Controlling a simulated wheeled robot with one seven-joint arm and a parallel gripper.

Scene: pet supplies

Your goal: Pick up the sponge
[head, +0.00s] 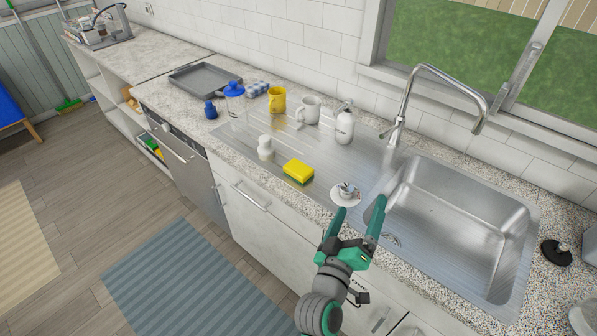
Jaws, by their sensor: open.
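A yellow sponge (298,171) with a green underside lies flat on the metal drainboard (340,168), near the counter's front edge. My gripper (358,209) is open and empty, with its two green fingers spread. It is in front of the sink's left side, to the right of the sponge and nearer to me, apart from it. The whole top of the sponge shows.
A small white dish (345,198) with something on it sits between sponge and gripper. The sink (455,225) is at right.

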